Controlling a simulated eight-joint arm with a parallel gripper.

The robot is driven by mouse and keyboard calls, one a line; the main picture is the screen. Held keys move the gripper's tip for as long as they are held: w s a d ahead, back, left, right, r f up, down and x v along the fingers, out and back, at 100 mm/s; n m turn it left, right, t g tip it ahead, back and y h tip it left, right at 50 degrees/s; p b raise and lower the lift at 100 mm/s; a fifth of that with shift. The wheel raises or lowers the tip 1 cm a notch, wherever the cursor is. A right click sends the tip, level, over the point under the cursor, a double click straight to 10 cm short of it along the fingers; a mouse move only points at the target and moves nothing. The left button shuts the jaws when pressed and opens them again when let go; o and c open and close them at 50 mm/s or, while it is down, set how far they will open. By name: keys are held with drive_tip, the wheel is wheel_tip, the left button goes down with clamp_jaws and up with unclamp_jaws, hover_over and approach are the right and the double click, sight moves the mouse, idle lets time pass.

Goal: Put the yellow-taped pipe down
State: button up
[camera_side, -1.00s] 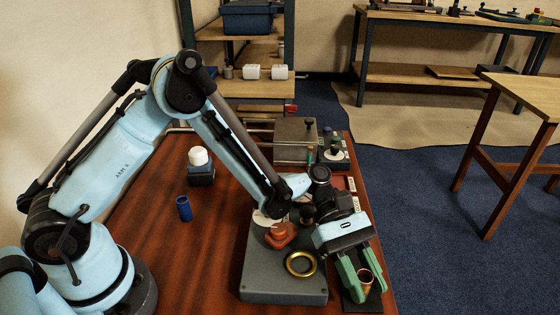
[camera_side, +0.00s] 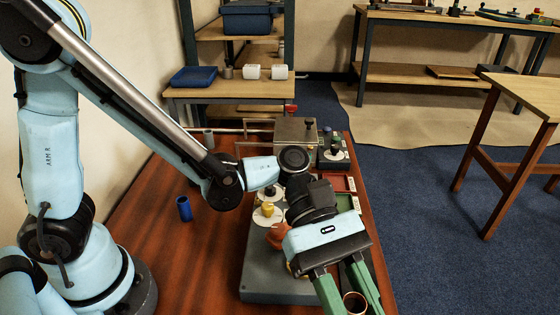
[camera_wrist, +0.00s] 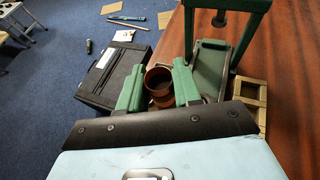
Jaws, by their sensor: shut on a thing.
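My gripper (camera_side: 350,298) is at the bottom of the side view, with its green fingers pointing down toward the lower edge. It is shut on a copper pipe (camera_side: 355,303), whose round open end shows between the fingers. In the wrist view the pipe (camera_wrist: 158,76) stands between the two green fingertips (camera_wrist: 158,92), with its open mouth facing the camera. I see no yellow tape on the visible part of the pipe; its lower part is hidden. The side view cuts off what lies under it.
A dark grey base plate (camera_side: 262,284) stands left of my gripper on the brown bench (camera_side: 150,245). A blue cup (camera_side: 184,208) stands further left.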

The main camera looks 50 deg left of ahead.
drive_tip(key=w+a+n+t, duration=0.6)
drive_tip(key=w+a+t, duration=0.1)
drive_tip(key=w+a, duration=1.2)
drive_tip(key=w+a+n+t+y, duration=0.1)
drive_tip(key=w+a+n+t, duration=0.15)
drive_tip(key=a, duration=0.75)
drive_tip(key=w+a+n+t, duration=0.2)
drive_tip(key=a+t, duration=0.1)
drive_tip(key=a, duration=0.8)
drive_tip(key=shift+n, duration=0.25)
drive_tip(key=a+f, duration=0.2)
drive_tip(key=a, duration=0.2)
drive_tip(key=a+f, duration=0.2)
drive_tip(key=a, duration=0.2)
drive_tip(key=w+a+f, duration=0.1)
drive_tip(key=a+f, duration=0.1)
drive_tip(key=a, duration=0.1)
drive_tip(key=shift+a+f, duration=0.35)
drive_tip(key=shift+a, duration=0.05)
drive_tip(key=shift+f, duration=2)
drive_tip(key=shift+f, duration=0.15)
